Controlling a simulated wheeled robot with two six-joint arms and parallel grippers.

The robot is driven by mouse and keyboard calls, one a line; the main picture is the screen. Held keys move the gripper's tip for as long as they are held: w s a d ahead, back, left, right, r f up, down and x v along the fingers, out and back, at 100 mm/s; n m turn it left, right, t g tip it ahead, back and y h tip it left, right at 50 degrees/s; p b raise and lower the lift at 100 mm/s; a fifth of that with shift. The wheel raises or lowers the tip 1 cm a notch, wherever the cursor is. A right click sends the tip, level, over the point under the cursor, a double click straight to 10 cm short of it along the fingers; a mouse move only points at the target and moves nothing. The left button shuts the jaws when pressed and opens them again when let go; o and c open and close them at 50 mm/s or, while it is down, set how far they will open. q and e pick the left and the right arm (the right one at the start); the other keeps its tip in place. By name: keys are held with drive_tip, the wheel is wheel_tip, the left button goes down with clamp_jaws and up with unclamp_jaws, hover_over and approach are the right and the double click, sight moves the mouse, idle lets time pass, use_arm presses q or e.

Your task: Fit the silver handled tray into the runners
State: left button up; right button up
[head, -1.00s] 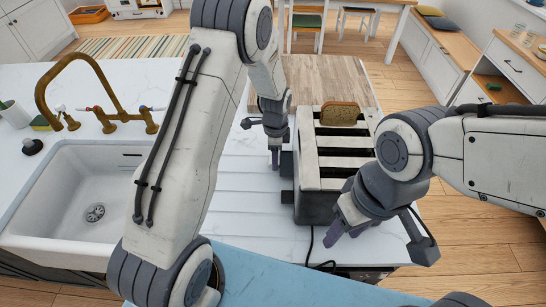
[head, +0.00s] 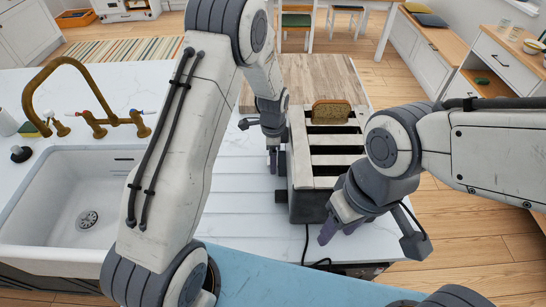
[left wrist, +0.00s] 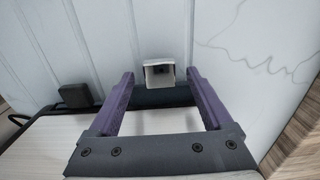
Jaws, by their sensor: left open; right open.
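No silver handled tray or runners can be made out in these views. A long black-and-white slotted toaster (head: 310,183) stands on the counter, with a brown bread slice (head: 331,112) upright in its far slot. My left gripper (head: 273,160) is open at the toaster's left side, its tips partly hidden in the head view. In the left wrist view my open left gripper (left wrist: 160,88) has a small pale lever-like block (left wrist: 159,74) ahead, between its purple fingers; contact cannot be told. My right gripper (head: 338,230) is open and empty by the toaster's near right corner.
A white sink (head: 60,195) with a brass tap (head: 92,118) lies at the left. A wooden board (head: 320,75) is behind the toaster. A dark cord (head: 306,245) hangs at the toaster's near end. Grooved white counter (head: 235,190) lies bare between sink and toaster.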

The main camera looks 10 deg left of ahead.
use_arm(q)
drive_tip(key=shift+r, duration=0.1)
wheel_tip(320, 180, up, 10)
drive_tip(key=b, duration=0.2)
drive_tip(key=shift+r, duration=0.15)
